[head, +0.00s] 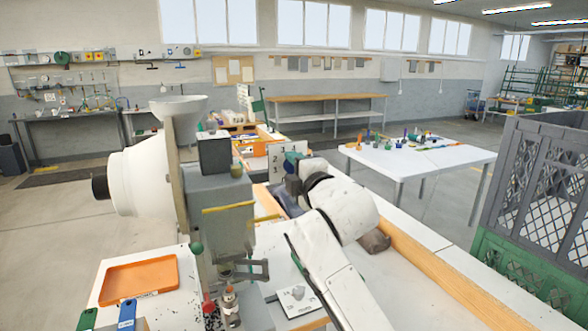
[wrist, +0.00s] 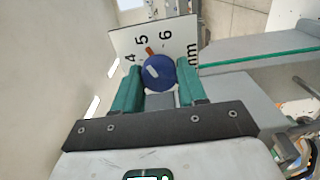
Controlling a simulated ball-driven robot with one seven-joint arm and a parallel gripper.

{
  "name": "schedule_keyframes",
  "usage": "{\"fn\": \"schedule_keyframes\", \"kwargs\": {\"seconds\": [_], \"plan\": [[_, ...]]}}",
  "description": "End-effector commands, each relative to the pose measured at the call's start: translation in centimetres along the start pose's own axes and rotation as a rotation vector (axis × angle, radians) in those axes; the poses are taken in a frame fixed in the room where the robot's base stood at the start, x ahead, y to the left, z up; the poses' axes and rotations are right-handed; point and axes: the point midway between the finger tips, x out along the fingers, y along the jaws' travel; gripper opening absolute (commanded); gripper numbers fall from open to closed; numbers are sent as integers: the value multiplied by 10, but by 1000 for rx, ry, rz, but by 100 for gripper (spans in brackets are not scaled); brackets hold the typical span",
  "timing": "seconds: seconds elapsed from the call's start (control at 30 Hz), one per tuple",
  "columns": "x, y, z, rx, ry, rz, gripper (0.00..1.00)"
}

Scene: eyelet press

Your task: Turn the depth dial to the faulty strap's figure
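The depth dial is a round blue knob (wrist: 158,75) with a short white mark, in front of a pale plate (wrist: 183,32) lettered 4, 5, 6 and mm. A small orange-red pointer at the knob's upper edge points close to the 5, slightly toward the 6. My gripper (wrist: 159,78) has its green fingers on both sides of the knob, with no clear gap showing. In the head view my gripper (head: 291,164) is at the numbered plate (head: 276,160), where 1, 2 and 3 show; the knob is hidden there. I cannot identify the faulty strap.
The grey press (head: 225,215) stands left of my arm. An orange tray (head: 139,278) and a white card (head: 298,299) with a grey piece on it lie on the bench. A wooden rail (head: 425,258) runs along the right. A white table (head: 420,158) stands behind.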

Motion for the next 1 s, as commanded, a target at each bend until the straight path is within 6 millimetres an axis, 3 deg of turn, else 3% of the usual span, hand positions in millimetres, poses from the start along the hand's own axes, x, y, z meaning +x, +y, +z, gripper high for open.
{"fn": "schedule_keyframes", "kwargs": {"seconds": [0.23, 0.57, 0.77, 1.0], "plan": [[0, -1, 0, 0, -1, -2, 64], [-4, -1, 0, -1, -1, 0, 64], [-26, -3, 0, 0, 0, 2, 64], [-69, -3, 1, 1, -1, 2, 64]]}}
